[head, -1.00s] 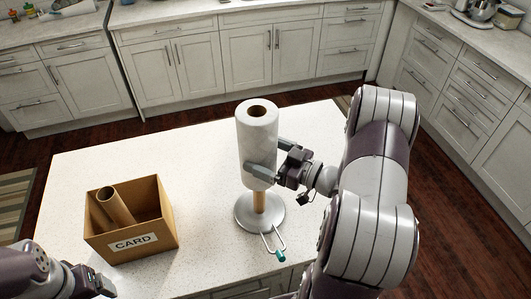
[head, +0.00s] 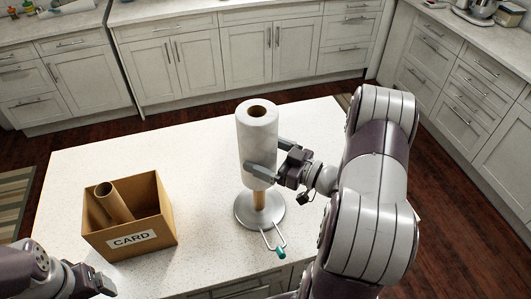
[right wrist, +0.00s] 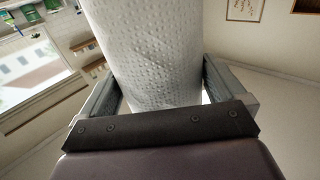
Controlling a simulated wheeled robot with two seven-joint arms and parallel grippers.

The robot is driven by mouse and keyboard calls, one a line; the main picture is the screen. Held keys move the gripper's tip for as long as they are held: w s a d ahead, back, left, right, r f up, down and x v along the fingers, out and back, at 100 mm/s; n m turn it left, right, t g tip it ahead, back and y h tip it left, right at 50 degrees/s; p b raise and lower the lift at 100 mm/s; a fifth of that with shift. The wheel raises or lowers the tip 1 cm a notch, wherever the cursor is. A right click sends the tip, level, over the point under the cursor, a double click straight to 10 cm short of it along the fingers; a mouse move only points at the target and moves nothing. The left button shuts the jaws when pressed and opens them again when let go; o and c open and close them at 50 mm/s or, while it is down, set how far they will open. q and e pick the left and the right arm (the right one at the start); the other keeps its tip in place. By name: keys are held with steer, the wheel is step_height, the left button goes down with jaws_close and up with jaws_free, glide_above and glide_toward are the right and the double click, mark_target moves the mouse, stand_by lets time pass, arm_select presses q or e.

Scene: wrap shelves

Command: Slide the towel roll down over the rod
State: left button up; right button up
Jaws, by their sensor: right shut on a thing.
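The white towel roll (head: 257,135) stands upright around the wooden rod (head: 259,200), whose lower part shows beneath it. The roll's lower end is above the round metal base (head: 246,213), with a gap between them. My right gripper (head: 262,165) is shut on the lower part of the roll, coming from the right. In the right wrist view the roll (right wrist: 150,55) fills the space between the two fingers (right wrist: 152,95). The rod's top is hidden inside the roll. My left gripper shows only in part at the lower left (head: 100,284); its fingertips are not clear.
A cardboard box (head: 150,245) marked CARD stands at the left of the white counter (head: 200,175), with a brown cardboard tube (head: 114,202) in it. A metal fork-shaped arm with a green tip (head: 281,252) sticks out in front of the base. Cabinets line the back.

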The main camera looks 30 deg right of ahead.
steer(key=shift+f+b, duration=0.65)
steer(key=shift+f, duration=0.3)
steer(key=o, duration=0.7)
steer(key=shift+s+d, duration=0.1)
steer(key=shift+s, duration=0.1)
steer(key=b+v, duration=0.3)
steer(key=v, duration=0.9)
steer(key=shift+s, duration=0.1)
